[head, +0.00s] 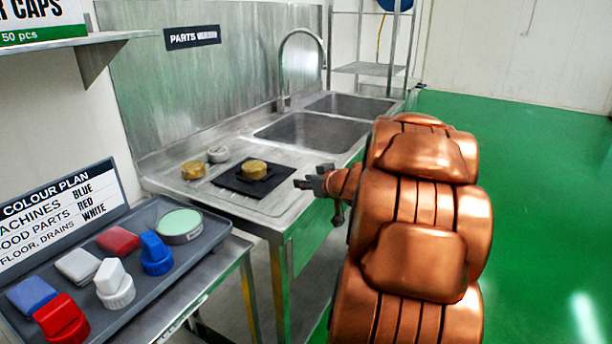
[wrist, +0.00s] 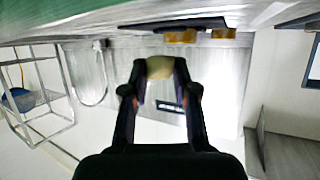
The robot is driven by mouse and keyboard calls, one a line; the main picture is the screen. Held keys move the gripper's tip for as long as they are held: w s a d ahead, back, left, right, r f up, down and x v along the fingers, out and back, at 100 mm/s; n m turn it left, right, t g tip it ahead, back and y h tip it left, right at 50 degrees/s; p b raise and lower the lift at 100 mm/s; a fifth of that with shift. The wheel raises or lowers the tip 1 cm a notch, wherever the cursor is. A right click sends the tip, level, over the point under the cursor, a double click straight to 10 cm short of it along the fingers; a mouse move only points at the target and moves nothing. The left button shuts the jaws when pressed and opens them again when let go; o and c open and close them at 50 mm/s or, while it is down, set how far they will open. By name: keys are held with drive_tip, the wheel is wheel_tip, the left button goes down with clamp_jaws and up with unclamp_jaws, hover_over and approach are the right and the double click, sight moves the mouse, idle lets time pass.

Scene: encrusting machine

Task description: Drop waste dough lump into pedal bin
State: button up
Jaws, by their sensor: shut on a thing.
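My gripper (head: 312,182) points left at the right front edge of the steel sink counter. In the wrist view my gripper (wrist: 160,72) is shut on a pale beige waste dough lump (wrist: 160,67), held between its fingertips. The lump cannot be made out in the head view. No pedal bin can be seen in either view.
The sink counter (head: 230,203) bears a black mat (head: 232,183) with a golden part (head: 254,169), another golden part (head: 193,170) and a grey ring (head: 218,154). A tray (head: 188,258) of coloured brushes and cloths stands front left. Green floor (head: 545,180) is open at right.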

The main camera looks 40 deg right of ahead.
drive_tip(key=s+a, duration=0.4)
drive_tip(key=shift+s+r, duration=0.3)
